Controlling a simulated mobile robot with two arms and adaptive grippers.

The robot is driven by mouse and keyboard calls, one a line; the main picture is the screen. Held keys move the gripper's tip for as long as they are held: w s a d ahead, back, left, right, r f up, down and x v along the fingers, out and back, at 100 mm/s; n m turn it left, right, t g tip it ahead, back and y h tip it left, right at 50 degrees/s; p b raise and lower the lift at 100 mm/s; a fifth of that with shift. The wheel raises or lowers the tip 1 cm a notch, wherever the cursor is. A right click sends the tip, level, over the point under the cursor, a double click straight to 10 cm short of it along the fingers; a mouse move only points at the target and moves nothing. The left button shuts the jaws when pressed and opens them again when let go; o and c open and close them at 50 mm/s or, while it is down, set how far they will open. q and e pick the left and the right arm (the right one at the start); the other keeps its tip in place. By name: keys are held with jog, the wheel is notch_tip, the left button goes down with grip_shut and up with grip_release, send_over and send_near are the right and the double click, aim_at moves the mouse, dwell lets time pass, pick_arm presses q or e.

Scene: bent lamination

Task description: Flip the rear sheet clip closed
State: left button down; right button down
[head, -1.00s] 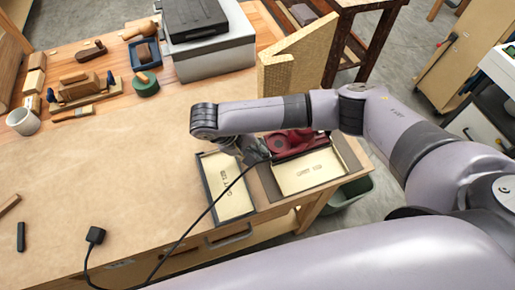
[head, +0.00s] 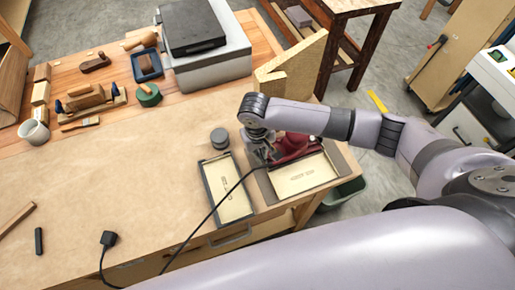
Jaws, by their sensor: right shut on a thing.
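My right gripper (head: 266,157) reaches down at the rear left corner of a grey-framed board with a cream sheet (head: 305,176) at the bench's right front. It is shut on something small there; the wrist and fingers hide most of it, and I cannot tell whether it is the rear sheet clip. A dark red piece (head: 294,143) sits at the rear edge of the sheet, partly behind my arm. No sheet clip shows clearly. My left gripper is not in view.
A narrow dark tray with a cream sheet (head: 229,190) lies just left. A black cable (head: 208,216) runs from near the gripper to a plug (head: 109,238). A grey box (head: 212,65) stands farther back. The bench's left middle is clear.

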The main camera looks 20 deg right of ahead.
jog(key=shift+s+d+y, duration=0.2)
jog(key=shift+d+y, duration=0.25)
jog(key=shift+y, duration=0.55)
jog(key=shift+d+y, duration=0.35)
jog(key=shift+y, duration=0.55)
jog(key=shift+w+d+f+y, duration=0.1)
jog(key=shift+d+y, duration=0.3)
jog(key=shift+y, duration=0.7)
jog(key=shift+d+y+b, duration=0.2)
jog(key=shift+y+b, duration=0.45)
jog(key=shift+y, duration=0.15)
jog(key=shift+d, duration=0.1)
jog(key=c, duration=1.7)
grip_release()
jog(key=shift+w+d, duration=0.1)
